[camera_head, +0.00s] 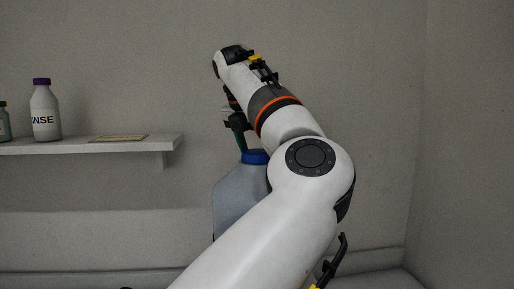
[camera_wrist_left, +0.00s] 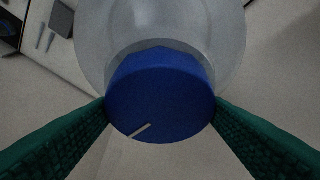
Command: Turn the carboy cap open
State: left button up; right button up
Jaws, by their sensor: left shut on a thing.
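The carboy (camera_head: 232,198) has a grey-blue translucent body and stands upright behind my left arm in the head view, which hides its right side. Its blue cap (camera_head: 255,157) is on the neck. My left gripper (camera_head: 243,147) reaches down to the cap from above. In the left wrist view, the blue cap (camera_wrist_left: 165,85) fills the middle, with a short pale line on its top near the lower edge. The green fingers of the left gripper (camera_wrist_left: 160,103) are shut on it from both sides. My right gripper is not in view.
A wall shelf (camera_head: 95,147) at the left holds a white bottle with a purple cap (camera_head: 44,112), a partly cut-off green-capped bottle (camera_head: 3,124) and a flat yellowish item (camera_head: 118,138). The wall to the right of the arm is bare.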

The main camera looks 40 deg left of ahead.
pick_arm(q)
jog(key=o, duration=1)
jog(key=shift+c, duration=0.2)
jog(key=v, duration=1.2)
jog(key=shift+p, duration=0.35)
